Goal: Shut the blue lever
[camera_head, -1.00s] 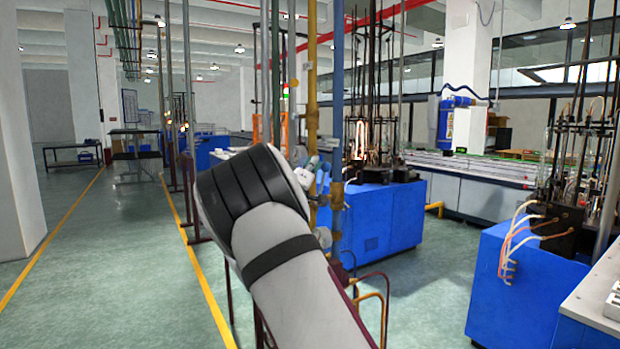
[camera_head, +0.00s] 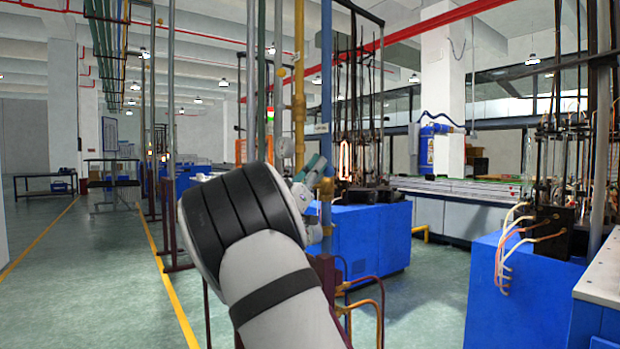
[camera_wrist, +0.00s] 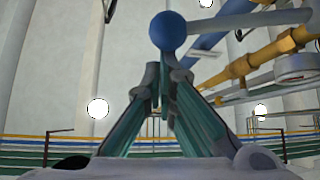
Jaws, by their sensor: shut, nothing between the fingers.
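A round blue knob (camera_wrist: 174,32), which looks like the end of the blue lever, shows at the top middle of the wrist view. A grey-blue bar (camera_wrist: 238,15) runs to its right. My gripper (camera_wrist: 166,78) is shut and empty, its teal fingers meeting just below the knob in that picture. I cannot tell whether the fingertips touch the knob. In the head view my gripper (camera_head: 314,167) is close beside the upright blue pipe (camera_head: 326,85), partly hidden behind my own arm. The lever cannot be made out in the head view.
An upright yellow pipe (camera_head: 298,75) stands left of the blue one. Yellow pipework with fittings (camera_wrist: 265,58) crosses the right of the wrist view. Blue machine cabinets (camera_head: 365,240) stand behind and to the right. The green floor (camera_head: 100,270) at left is open.

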